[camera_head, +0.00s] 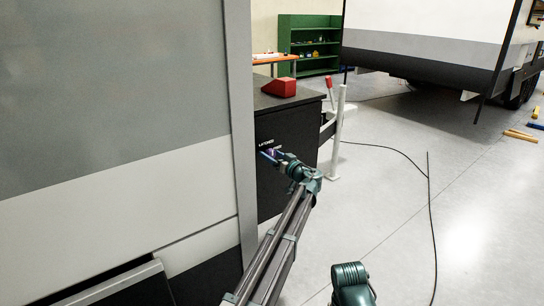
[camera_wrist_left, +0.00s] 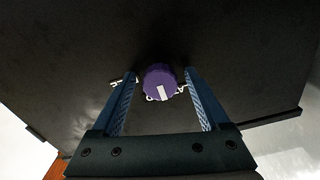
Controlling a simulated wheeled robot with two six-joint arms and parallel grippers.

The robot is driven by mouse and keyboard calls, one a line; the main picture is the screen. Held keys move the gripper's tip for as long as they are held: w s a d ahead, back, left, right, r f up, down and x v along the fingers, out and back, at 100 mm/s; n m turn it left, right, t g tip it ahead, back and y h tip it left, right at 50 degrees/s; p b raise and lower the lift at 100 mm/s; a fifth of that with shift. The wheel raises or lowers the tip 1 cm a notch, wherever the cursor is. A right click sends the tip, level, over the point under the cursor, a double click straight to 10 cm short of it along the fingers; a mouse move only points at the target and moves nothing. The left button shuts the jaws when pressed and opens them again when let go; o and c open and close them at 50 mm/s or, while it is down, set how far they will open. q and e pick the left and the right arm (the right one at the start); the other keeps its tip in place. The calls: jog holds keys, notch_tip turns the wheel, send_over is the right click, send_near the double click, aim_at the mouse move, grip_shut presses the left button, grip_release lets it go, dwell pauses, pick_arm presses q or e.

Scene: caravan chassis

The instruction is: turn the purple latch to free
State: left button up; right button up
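The purple latch (camera_wrist_left: 159,78) is a round ridged knob with a white pointer line, on the dark face of a black box (camera_head: 289,170). In the left wrist view its pointer runs toward the bottom edge, tilted slightly. White lettering on the panel beside and below it is partly hidden. My left gripper (camera_head: 267,154) is open at the box face, its two blue fingers on either side of the latch with a visible gap on both sides. In the head view the latch is mostly hidden by the fingers. My right gripper is not in view.
A red wedge-shaped block (camera_head: 279,87) sits on top of the box. A white post (camera_head: 338,135) and a red-handled lever (camera_head: 330,88) stand just right of it. A grey-and-white caravan wall (camera_head: 110,150) fills the left. A black cable (camera_head: 431,205) crosses the open floor at right.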

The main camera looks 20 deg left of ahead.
pick_arm(q)
grip_shut()
dwell(0.3)
jog(key=m, duration=1.4)
jog(key=shift+m, duration=2.1)
